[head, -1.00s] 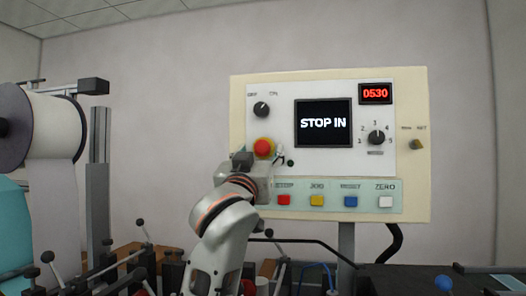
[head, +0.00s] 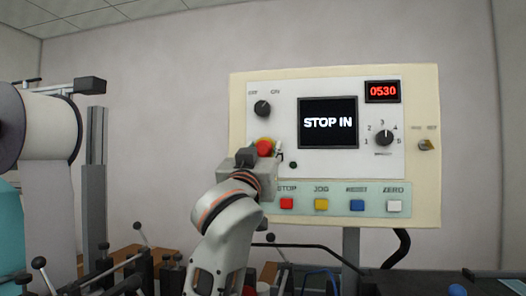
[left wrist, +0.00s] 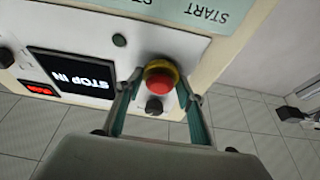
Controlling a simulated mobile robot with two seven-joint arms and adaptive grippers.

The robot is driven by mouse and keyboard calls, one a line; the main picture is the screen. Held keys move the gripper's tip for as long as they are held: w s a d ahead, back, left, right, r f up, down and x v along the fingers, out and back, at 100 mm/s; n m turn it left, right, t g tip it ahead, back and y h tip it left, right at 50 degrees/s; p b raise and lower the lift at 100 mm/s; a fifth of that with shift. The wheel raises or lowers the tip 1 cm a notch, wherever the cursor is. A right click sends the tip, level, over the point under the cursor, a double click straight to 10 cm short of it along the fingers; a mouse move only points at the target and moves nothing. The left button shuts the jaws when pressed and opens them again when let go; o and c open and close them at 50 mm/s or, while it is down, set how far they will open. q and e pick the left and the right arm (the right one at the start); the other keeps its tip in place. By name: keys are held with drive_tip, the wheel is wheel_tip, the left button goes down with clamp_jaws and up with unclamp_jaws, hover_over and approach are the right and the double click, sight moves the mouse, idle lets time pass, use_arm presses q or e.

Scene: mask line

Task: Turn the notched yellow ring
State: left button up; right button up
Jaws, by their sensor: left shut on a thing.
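The yellow ring (head: 264,141) sits around a red mushroom button (head: 264,148) on the left of the control panel; its lower part is hidden by my gripper in the head view. In the left wrist view the ring (left wrist: 163,69) and red button (left wrist: 158,83) lie between my two fingers. My left gripper (left wrist: 158,88) is shut on the ring, one finger on each side. The notches are too blurred to make out. My right gripper is not in view.
The panel (head: 234,120) has a black knob (head: 262,108) above the ring, a "STOP IN" screen (head: 328,123) to the right, and a button row (head: 320,187) below. A roll stand (head: 45,120) is at far left; levers stand low in front.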

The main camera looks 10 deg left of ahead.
use_arm(q)
drive_tip(key=shift+a+m, duration=0.1)
drive_tip(key=shift+m, duration=0.4)
drive_tip(key=m+h, duration=0.2)
drive_tip(key=m, duration=0.2)
drive_tip(key=shift+r+h, duration=0.1)
drive_tip(key=shift+h, duration=0.3)
drive_tip(key=m+h, duration=0.1)
drive_tip(key=m, duration=0.2)
drive_tip(key=m+g+h, duration=0.1)
drive_tip(key=m, duration=0.2)
drive_tip(key=shift+a, duration=0.15)
drive_tip(key=shift+m+g+h, duration=0.5)
drive_tip(key=shift+m, duration=0.2)
